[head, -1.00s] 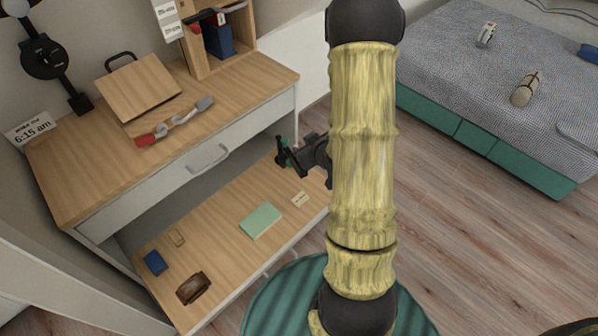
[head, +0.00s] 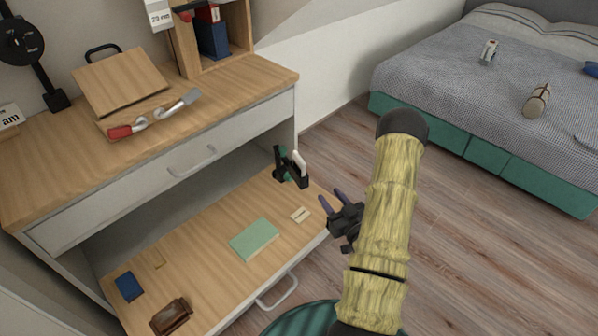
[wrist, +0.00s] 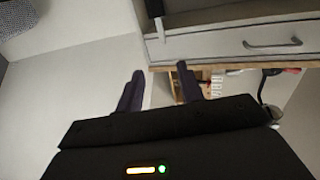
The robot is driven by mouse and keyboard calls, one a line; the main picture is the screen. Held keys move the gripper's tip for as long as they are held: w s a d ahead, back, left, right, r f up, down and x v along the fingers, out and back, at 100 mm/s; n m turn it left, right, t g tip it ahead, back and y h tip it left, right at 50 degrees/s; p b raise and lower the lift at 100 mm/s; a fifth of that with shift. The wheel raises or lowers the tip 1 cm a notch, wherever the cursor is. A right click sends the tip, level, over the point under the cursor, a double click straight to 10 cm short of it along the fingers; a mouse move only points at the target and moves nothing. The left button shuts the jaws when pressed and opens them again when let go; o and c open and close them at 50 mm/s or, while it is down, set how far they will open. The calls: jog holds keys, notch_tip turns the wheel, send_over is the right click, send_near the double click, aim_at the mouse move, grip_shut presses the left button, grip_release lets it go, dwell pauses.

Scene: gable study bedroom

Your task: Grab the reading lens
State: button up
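I cannot pick out the reading lens with certainty. A thin, tan-rimmed small piece (head: 157,260) lies flat on the lower wooden surface in the head view, too small to identify. A tool with a red handle and a grey end (head: 150,120) lies at the tilted board on the desk. My gripper (head: 331,200) is open and empty, just off the right edge of the lower surface, close to a black and green item with a white handle (head: 292,168). In the wrist view my gripper's two dark fingers (wrist: 160,74) stand apart with nothing between them.
The desk (head: 235,88) overhangs part of the lower wooden surface (head: 205,225). That surface holds a green book (head: 254,240), a small card (head: 300,215), a blue box (head: 129,287) and a brown item (head: 171,316). The bed (head: 455,80) is at right, with open floor (head: 490,240) before it.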

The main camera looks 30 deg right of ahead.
aim_at(305, 165)
jog(key=shift+w, duration=0.15)
jog(key=w+b, duration=0.2)
jog(key=w, duration=1)
jog(key=shift+a+b, duration=0.25)
jog(key=shift+b, duration=0.1)
jog(key=shift+w, duration=0.1)
jog(key=w, duration=0.1)
jog(key=w+b, duration=0.1)
jog(key=w, duration=0.1)
jog(key=w+b, duration=0.1)
jog(key=w, duration=0.1)
jog(key=shift+a+r, duration=0.3)
jog(key=shift+a, duration=0.05)
grip_shut()
